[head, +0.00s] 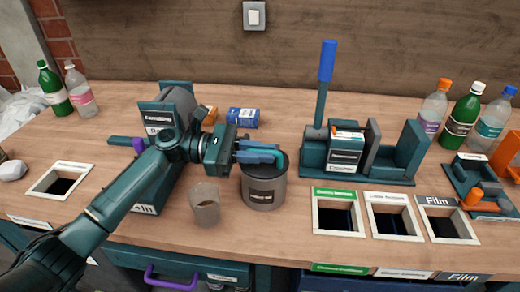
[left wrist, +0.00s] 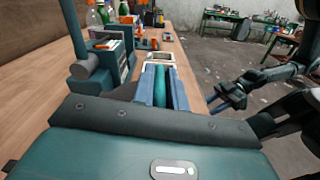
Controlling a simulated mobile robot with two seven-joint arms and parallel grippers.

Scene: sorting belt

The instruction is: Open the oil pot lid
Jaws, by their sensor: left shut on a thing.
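The oil pot (head: 264,190) is a dark grey cylinder with a label, upright on the wooden counter. My left gripper (head: 258,153) comes in from the left over its top. It is shut on the teal lid handle (head: 277,155), which bends down at the pot's right side. In the left wrist view the teal handle (left wrist: 158,88) lies between the two blue-grey fingers. The gripper hides much of the pot's top, so I cannot tell whether the lid is seated or raised. My right gripper (left wrist: 224,102) shows small and dark in the left wrist view; its jaws are unclear.
A translucent cup (head: 205,206) stands close to the pot's left. A teal machine (head: 145,185) stands behind my left arm. A press with a blue lever (head: 327,62) is to the right, behind labelled square openings (head: 338,193). Bottles stand at both sides.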

